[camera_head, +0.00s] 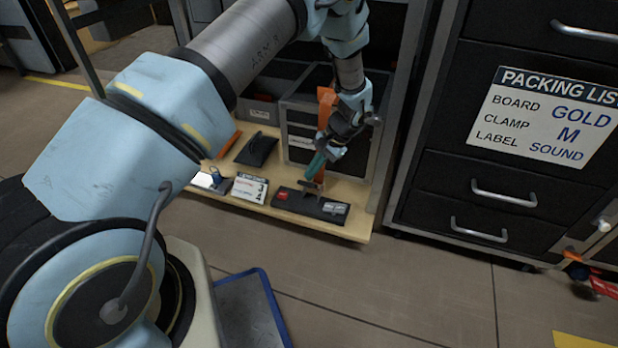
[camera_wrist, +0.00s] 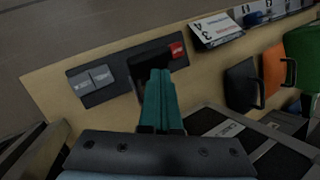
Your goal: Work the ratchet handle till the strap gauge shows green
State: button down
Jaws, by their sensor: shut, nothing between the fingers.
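A black panel (camera_head: 310,205) lies on the wooden bench top. It has a red patch (camera_head: 282,196) at its left and a pale grey plate (camera_head: 335,208) at its right. In the wrist view the panel (camera_wrist: 125,68) shows the red patch (camera_wrist: 177,50) and grey plates (camera_wrist: 92,78). My gripper (camera_head: 314,169) is over the panel's back edge, with its teal fingers (camera_wrist: 158,92) pressed together and empty. A small dark part beside the fingertips may be the ratchet handle; the fingers partly hide it. I see no green on the panel.
A numbered white card (camera_head: 250,188) stands left of the panel, with a black wedge-shaped piece (camera_head: 257,149) behind it. A dark drawer unit (camera_head: 300,135) rises behind my gripper. A cabinet with a packing list (camera_head: 545,115) stands to the right.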

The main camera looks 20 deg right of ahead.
jog(key=shift+w+d+r, duration=0.55)
jog(key=shift+w+r, duration=0.1)
jog(key=w+d+r+p, duration=0.1)
jog(key=w+d+r, duration=0.1)
jog(key=w+r, duration=0.1)
jog(key=shift+d, duration=0.35)
jog(key=shift+r, duration=0.15)
dwell(0.7)
